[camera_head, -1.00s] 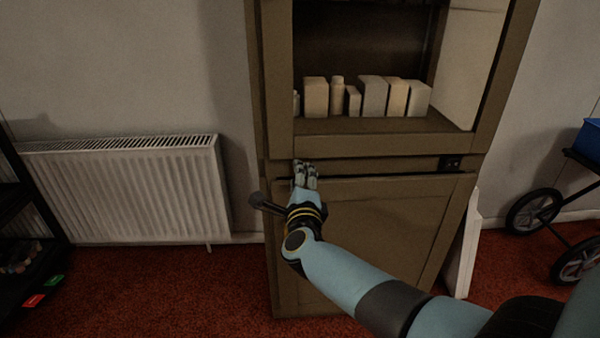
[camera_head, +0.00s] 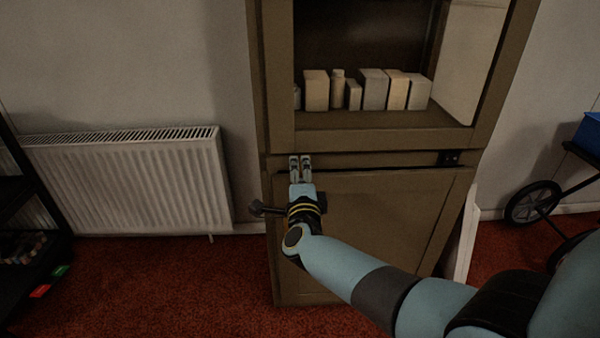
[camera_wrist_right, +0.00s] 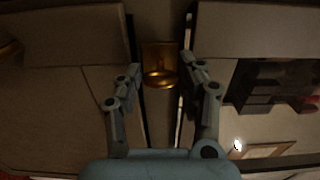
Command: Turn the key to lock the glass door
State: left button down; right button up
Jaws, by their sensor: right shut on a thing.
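The glass door (camera_head: 380,143) is the upper front of a brown cabinet and appears to sit flush in its frame. A brass key (camera_wrist_right: 159,79) with a rounded bow stands in front of a brass plate (camera_wrist_right: 158,50) on the cabinet's rail, in the right wrist view. My right gripper (camera_head: 300,161) is at the left end of that rail, just below the glass door. Its fingers (camera_wrist_right: 158,72) lie on both sides of the key, and it is shut on it. The gripper hides the key in the head view. My left gripper is not in view.
Several pale boxes (camera_head: 373,90) stand behind the glass. A lower brown panel (camera_head: 390,220) is below the rail, with a dark fitting (camera_head: 450,158) at the rail's right end. A white radiator (camera_head: 130,185) is left; a wheeled cart (camera_head: 533,203) is right.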

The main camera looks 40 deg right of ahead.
jog(key=shift+a+f, duration=0.1)
jog(key=o, duration=1.1)
jog(key=shift+o, duration=0.3)
jog(key=v, duration=1.2)
